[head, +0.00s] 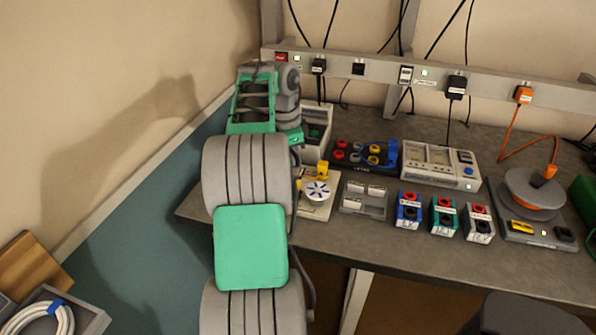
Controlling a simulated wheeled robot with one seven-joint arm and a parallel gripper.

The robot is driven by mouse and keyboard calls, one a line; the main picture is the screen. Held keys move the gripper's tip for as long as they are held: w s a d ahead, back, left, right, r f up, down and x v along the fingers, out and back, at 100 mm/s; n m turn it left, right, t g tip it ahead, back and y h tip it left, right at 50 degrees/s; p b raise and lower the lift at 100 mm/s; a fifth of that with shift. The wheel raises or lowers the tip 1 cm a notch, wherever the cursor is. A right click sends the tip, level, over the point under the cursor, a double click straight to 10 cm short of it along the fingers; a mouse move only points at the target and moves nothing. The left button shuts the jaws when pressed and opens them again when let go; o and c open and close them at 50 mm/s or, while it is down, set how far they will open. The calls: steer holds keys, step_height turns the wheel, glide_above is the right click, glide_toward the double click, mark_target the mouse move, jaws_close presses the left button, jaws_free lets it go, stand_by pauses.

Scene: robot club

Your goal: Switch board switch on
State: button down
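A long grey power board (340,63) runs along the wall above the back of the workbench. A small red switch (281,57) sits at its left end, just above and right of the far end of my arm. Whether the switch is on or off is too small to tell. A white lit spot (297,59) shows right beside it. My arm reaches up the left-middle of the picture toward this end of the board. My gripper and its fingertips are hidden behind my own arm links, so I cannot see whether they touch anything.
Several plugs, including a black plug (456,85) and an orange plug (523,94), sit in the board with hanging cables. The workbench (400,265) holds a grey instrument (440,165), coloured terminal blocks (408,211) and a cable reel (533,190). A wall stands close on the left.

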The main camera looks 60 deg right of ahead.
steer(key=shift+f+b, duration=0.4)
steer(key=shift+r, duration=0.1)
step_height(320, 180, up, 7)
steer(key=p, duration=0.6)
steer(key=shift+p, duration=0.4)
